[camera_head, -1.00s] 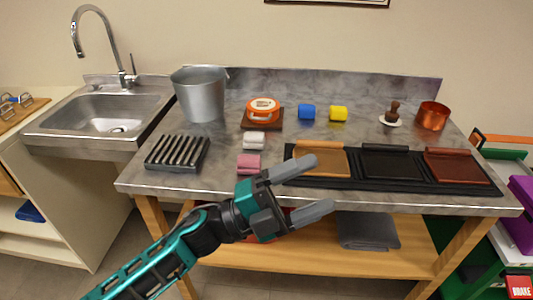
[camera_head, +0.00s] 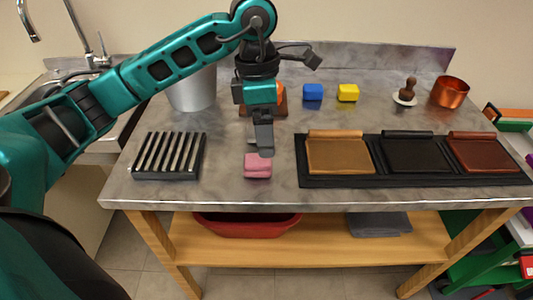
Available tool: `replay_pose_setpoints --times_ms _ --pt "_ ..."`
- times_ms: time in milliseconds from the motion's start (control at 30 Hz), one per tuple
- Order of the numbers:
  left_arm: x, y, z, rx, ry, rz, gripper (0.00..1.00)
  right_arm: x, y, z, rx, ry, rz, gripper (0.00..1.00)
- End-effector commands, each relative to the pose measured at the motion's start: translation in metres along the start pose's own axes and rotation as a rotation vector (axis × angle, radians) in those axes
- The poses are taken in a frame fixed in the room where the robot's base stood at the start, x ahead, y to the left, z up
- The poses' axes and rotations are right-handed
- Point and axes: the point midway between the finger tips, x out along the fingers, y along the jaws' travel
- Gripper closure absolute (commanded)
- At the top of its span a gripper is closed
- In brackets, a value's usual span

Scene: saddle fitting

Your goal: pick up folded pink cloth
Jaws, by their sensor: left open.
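The folded pink cloth (camera_head: 257,169) lies on the grey worktop near its front edge, between the black slotted rack and the black tray. My left gripper (camera_head: 265,150) points down from above, its fingers just behind and over the far edge of the cloth in the picture. It is open, with nothing seen between the fingers. One finger hides the other, and I cannot tell whether they touch the cloth. My right gripper is not in view.
A black slotted rack (camera_head: 168,156) stands left of the cloth. A black tray (camera_head: 420,181) with tan, black and brown leather pieces lies to the right. Blue (camera_head: 313,93) and yellow (camera_head: 348,93) blocks sit behind. A metal bucket (camera_head: 193,92) is partly hidden by my arm.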

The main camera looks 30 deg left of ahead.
Motion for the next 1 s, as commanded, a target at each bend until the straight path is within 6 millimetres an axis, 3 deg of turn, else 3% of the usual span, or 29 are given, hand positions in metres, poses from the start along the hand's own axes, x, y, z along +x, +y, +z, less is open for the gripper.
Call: replay_pose_setpoints --times_ms 100,233,500,833,1000 --pt "-0.012 0.014 -0.014 -0.021 0.064 0.071 0.16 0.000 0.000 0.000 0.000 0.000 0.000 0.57" --pt "-0.008 0.019 -0.020 -0.029 0.088 0.090 0.16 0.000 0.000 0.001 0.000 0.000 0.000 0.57" --pt "0.041 0.023 -0.024 -0.029 0.087 0.086 0.16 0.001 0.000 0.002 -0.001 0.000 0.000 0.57" --pt "0.071 0.027 -0.027 -0.029 0.085 0.086 0.16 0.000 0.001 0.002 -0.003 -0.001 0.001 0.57" --pt "0.097 0.032 -0.030 -0.029 0.084 0.085 0.16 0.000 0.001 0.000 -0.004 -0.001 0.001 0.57"
